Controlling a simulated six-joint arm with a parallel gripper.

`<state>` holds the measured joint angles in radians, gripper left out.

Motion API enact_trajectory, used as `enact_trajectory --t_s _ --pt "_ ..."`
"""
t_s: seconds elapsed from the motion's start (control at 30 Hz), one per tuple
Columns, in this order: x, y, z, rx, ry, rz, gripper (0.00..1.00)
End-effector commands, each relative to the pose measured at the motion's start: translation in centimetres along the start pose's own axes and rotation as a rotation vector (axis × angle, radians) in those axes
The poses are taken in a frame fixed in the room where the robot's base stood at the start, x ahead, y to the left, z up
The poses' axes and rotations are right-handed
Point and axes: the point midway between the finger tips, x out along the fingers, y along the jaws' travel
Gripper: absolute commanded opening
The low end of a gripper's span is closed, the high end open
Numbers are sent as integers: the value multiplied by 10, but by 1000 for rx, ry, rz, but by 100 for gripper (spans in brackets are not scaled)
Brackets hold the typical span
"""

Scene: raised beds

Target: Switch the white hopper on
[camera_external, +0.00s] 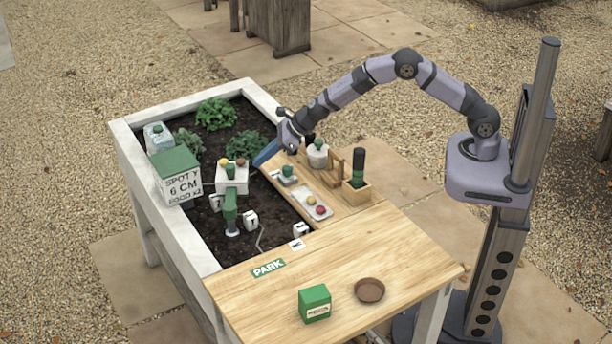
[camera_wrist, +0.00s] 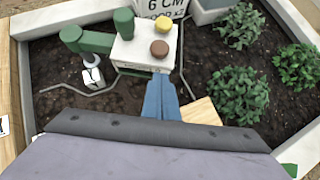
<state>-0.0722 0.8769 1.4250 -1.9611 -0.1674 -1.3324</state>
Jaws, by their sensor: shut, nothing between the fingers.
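A white box (camera_external: 232,181), likely the white hopper, stands over the soil of the raised bed. It has a yellow knob (camera_wrist: 163,24), a brown knob (camera_wrist: 159,48) and a green cylinder (camera_wrist: 124,23) on top. A green arm with a spout (camera_wrist: 85,42) extends from its left side in the wrist view. My gripper (camera_wrist: 160,85) is shut and empty, its blue fingertips just in front of the box, below the brown knob in the picture. In the external view my gripper (camera_external: 264,155) is to the box's right. I cannot tell whether they touch.
Leafy plants (camera_external: 215,114) grow at the back. A wooden shelf holds a tray (camera_external: 313,204) and a bottle holder (camera_external: 356,191). A green box (camera_external: 314,303) and brown dish (camera_external: 369,290) sit on the front table.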

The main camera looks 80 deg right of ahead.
Motion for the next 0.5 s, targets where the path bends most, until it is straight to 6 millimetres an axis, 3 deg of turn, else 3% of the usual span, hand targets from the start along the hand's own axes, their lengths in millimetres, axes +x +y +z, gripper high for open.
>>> enact_trajectory --t_s 0.23,0.5 --pt "-15 0 -24 1 0 0 0" --pt "-69 2 -18 -1 0 1 0"
